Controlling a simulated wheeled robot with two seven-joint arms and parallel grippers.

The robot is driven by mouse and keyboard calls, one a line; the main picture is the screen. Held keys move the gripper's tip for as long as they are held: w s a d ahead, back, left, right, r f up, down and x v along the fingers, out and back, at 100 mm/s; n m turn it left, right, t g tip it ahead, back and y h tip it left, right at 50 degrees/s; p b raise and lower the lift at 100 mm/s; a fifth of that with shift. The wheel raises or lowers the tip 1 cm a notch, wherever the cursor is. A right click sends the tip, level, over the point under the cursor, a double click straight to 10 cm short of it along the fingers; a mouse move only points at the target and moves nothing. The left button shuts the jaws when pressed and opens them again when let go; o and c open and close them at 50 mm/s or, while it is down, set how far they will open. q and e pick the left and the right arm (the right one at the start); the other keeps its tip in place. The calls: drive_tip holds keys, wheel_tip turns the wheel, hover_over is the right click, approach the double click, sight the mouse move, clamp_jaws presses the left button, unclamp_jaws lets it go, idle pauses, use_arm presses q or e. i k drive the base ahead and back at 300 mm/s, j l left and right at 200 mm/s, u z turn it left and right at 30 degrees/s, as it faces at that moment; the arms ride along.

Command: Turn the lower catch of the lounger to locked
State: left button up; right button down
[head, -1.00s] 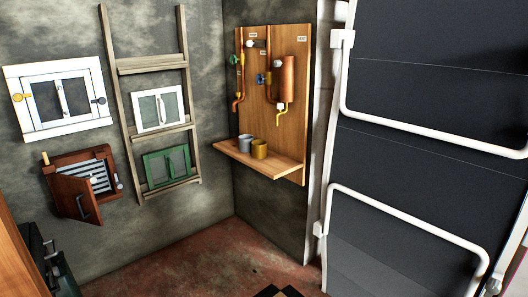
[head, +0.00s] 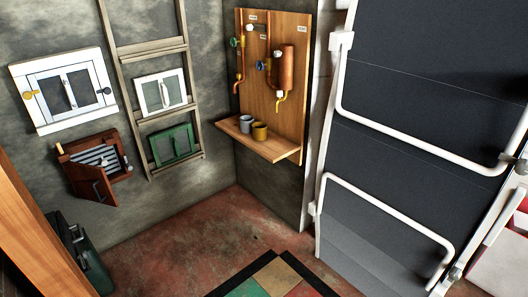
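The thing that looks like the lounger is a tall dark panel (head: 410,100) with white tube rails, standing at the right of the head view. Its lower white rail (head: 385,213) bends down to a small dark fitting (head: 452,278) near the bottom edge. Another dark fitting (head: 508,160) sits higher at the right edge. I cannot tell which of these is the lower catch, or how it is set. Neither of my grippers is in view.
A wooden board with copper pipes (head: 262,90) and a shelf (head: 275,150) holding two cups stands in the corner. A ladder (head: 150,50) and small cabinets hang left. A dark green case (head: 80,250) stands lower left. The red floor (head: 190,235) is open around a coloured mat (head: 275,280).

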sight(454, 274)
drive_tip(key=z, duration=1.5)
